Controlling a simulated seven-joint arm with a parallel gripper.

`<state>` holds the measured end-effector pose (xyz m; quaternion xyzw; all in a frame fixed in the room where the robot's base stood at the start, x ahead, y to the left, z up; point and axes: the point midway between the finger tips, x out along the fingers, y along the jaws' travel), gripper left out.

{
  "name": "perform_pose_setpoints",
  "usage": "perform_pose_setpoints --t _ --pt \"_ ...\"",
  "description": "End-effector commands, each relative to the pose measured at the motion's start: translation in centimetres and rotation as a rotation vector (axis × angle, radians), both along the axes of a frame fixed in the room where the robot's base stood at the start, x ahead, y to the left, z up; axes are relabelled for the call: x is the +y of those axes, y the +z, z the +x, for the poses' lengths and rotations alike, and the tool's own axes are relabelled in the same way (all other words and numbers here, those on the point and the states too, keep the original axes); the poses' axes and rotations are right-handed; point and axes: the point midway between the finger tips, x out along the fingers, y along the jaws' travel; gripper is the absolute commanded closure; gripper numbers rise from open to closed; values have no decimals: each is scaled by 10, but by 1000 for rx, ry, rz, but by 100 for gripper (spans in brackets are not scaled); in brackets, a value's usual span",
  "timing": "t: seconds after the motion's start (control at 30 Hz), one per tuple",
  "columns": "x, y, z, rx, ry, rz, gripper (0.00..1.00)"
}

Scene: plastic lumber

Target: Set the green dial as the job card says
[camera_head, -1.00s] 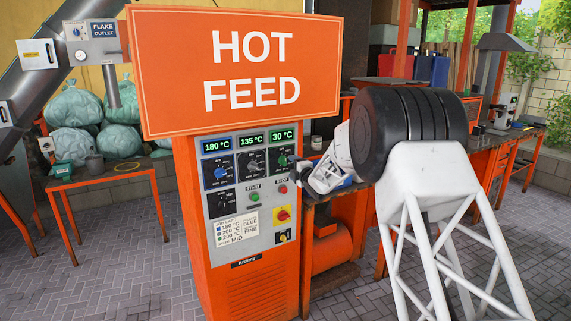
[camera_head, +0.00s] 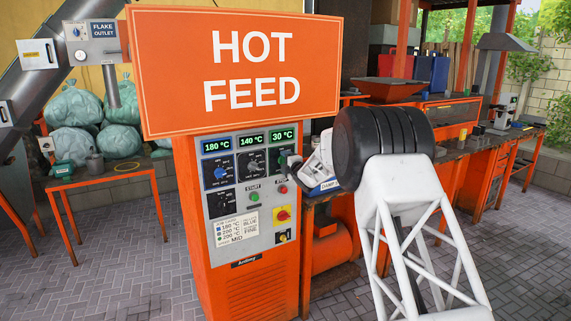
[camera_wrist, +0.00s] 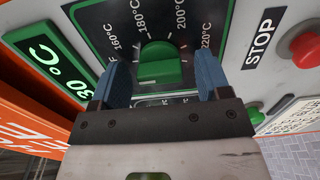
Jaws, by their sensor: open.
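The green dial (camera_wrist: 158,68) is in the wrist view, on a dark plate marked from 160 °C to 220 °C. My open gripper (camera_wrist: 162,78) has one blue finger on each side of the dial; I cannot tell if they touch it. In the head view my gripper (camera_head: 293,162) is at the panel's right side and mostly covers the dial. The display above it (camera_head: 283,136) reads 30 °C. The job card (camera_head: 237,229) is low on the panel; its small lines seem to read 180, 200 and 200 °C, with the lowest dot green.
The blue dial (camera_head: 220,172) and grey dial (camera_head: 251,167) sit left of the green one, under displays of 180 °C and 140 °C. A large HOT FEED sign (camera_head: 240,70) overhangs the panel.

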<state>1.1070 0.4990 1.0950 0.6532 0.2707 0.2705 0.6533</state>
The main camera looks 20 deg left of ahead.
Motion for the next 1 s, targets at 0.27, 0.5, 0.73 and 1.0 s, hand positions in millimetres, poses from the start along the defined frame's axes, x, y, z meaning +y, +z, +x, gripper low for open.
perform_pose_setpoints --t 0.27,0.5,0.73,1.0 --pt "0 0 0 0 0 0 30" --pt "0 0 0 0 0 0 64" --pt "0 0 0 1 0 1 79" --pt "0 0 0 35 0 35 79"
